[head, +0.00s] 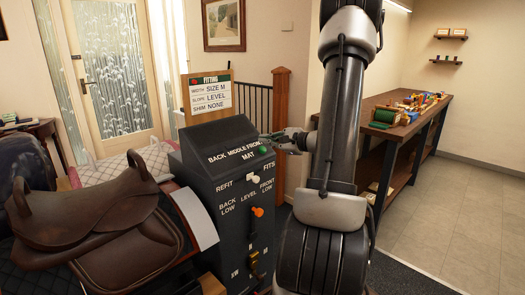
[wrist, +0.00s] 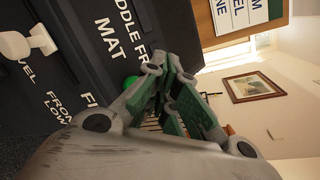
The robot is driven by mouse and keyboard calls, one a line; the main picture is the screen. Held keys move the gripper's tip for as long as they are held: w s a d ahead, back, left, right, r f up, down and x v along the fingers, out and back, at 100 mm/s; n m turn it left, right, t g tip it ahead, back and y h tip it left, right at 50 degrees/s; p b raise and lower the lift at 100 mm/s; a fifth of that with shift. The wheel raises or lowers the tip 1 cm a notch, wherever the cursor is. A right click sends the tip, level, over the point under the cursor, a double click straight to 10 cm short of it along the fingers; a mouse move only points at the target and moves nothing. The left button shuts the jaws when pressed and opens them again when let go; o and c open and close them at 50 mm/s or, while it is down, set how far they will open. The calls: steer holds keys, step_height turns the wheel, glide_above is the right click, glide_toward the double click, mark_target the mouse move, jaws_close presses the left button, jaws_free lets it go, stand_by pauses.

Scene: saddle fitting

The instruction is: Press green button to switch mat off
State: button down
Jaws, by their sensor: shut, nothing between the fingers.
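The green button (head: 264,151) sits beside the word MAT on the dark console (head: 203,160), near the upper right edge of its panel. It looks bright green. My gripper (head: 270,138) is shut and empty, reaching in from the right, with its fingertips just above the button in the head view. In the wrist view the green button (wrist: 131,80) shows partly behind the fingers of my gripper (wrist: 163,75). I cannot tell whether the fingertips touch the button or the panel.
Below are a white REFIT/FITS switch (head: 254,179) and an orange lever (head: 257,212). A fitting card (head: 210,95) stands behind the console. A brown saddle (head: 85,215) is at the left. A wooden post (head: 281,120) stands behind my gripper; a workbench (head: 425,115) is at the right.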

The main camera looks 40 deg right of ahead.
steer(key=s+r, duration=0.2)
steer(key=r, duration=0.1)
steer(key=s+r, duration=0.1)
steer(key=shift+d+r, duration=0.2)
stand_by(0.5)
steer(key=s+a+f+n+g+y, duration=0.1)
steer(key=s+a+f+n+g, duration=0.4)
steer(key=s, duration=0.3)
steer(key=s+a+f+n+g+y, duration=0.1)
steer(key=s+a+f+n+g, duration=0.15)
steer(key=s+a+g, duration=0.5)
steer(key=s+a+r+n+t+h, duration=0.1)
steer(key=s+a+r+n+h, duration=0.5)
steer(key=r+n, duration=0.5)
steer(key=s+n, duration=0.2)
steer(key=n, duration=0.2)
steer(key=shift+s+a+t, duration=0.2)
steer(key=shift+a+t, duration=0.15)
